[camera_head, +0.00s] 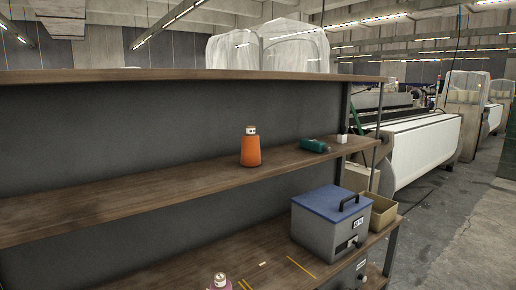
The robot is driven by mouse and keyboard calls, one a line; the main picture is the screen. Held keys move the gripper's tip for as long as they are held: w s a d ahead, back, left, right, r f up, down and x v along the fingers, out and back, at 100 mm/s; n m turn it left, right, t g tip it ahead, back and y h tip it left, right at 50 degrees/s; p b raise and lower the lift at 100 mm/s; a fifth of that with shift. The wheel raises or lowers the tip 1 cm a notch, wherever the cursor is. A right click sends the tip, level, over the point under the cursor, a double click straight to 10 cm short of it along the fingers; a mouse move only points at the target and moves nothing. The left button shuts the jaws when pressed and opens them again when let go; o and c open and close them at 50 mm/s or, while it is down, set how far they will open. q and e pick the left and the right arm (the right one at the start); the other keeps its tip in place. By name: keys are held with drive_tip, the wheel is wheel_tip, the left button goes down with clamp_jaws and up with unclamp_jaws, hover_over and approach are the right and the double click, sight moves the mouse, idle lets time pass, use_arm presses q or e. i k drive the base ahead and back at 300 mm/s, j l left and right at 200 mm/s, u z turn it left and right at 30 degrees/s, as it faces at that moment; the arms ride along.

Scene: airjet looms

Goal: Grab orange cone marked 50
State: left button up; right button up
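A second cone (220,283) with a pale top and a pinkish body stands on the lower shelf, cut off by the bottom edge. Neither of my grippers shows in the head view.
The shelf rack (150,191) has open room left of the orange cone. A green device (314,146) and a small white box (342,138) lie to its right. Below are a grey case with a blue lid (325,202) and an open bin (382,214). Looms (425,145) stand behind, right.

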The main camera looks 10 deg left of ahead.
sight(250, 150)
drive_tip(key=i+l+u, duration=0.1)
drive_tip(key=l, duration=0.25)
drive_tip(key=i+l+u, duration=0.1)
drive_tip(key=i+l, duration=0.2)
drive_tip(key=i+l+u, duration=0.1)
drive_tip(key=l, duration=0.3)
drive_tip(key=i, duration=0.05)
